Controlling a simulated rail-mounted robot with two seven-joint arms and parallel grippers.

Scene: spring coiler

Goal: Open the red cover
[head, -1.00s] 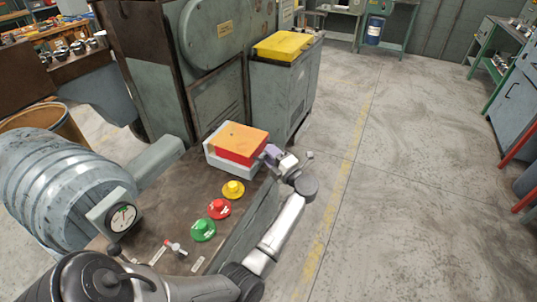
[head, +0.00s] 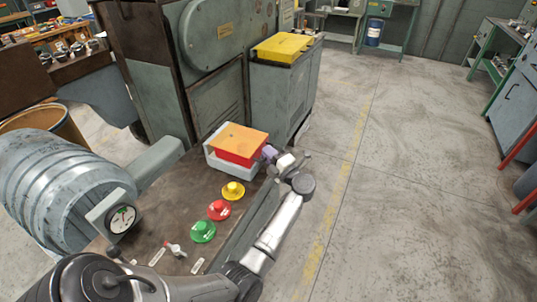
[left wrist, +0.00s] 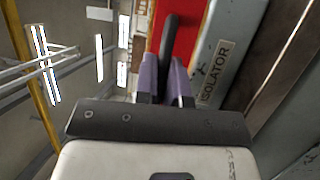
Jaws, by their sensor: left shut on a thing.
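The red cover (head: 237,155) sits on a pale grey box on the brown control panel. Its top looks orange under the light and its front side red. It looks closed or nearly so; I cannot tell whether it is slightly raised. My left gripper (head: 268,153) is at the right side of the cover. In the left wrist view, the purple fingers (left wrist: 164,78) are shut on a dark handle (left wrist: 169,40) in front of the red cover (left wrist: 192,30). A grey side marked ISOLATOR (left wrist: 216,72) runs alongside. My right gripper is not in view.
Yellow (head: 233,191), red (head: 219,210) and green (head: 203,231) buttons sit on the panel in front of the box. A gauge (head: 122,218) is at left. A grey machine (head: 215,70) stands behind. The floor at right is clear.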

